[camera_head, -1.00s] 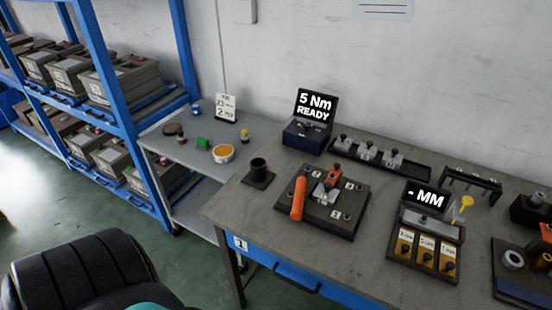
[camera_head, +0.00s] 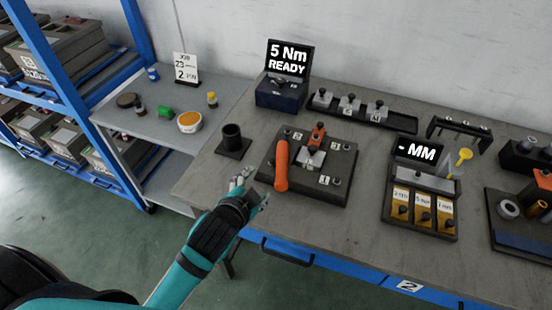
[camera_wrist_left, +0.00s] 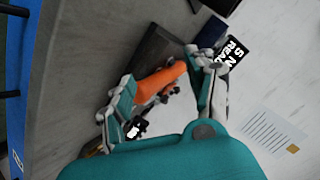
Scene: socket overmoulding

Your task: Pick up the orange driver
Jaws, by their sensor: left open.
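The orange driver (camera_head: 281,166) lies on the dark fixture plate (camera_head: 338,184) on the workbench, along the plate's left side. My left gripper (camera_head: 248,187) is just left of the driver and in front of the plate's near left corner, apart from the driver in the head view. In the left wrist view the driver (camera_wrist_left: 160,82) shows between the two open fingers of my left gripper (camera_wrist_left: 165,95). The gripper is open and empty. My right gripper is not in view.
A black cup holder (camera_head: 232,141) stands left of the plate. The torque display (camera_head: 288,60) reads "5 Nm READY" behind it. A bit tray (camera_head: 420,205) with yellow slots stands to the right. A grey side table (camera_head: 150,125) holds small items.

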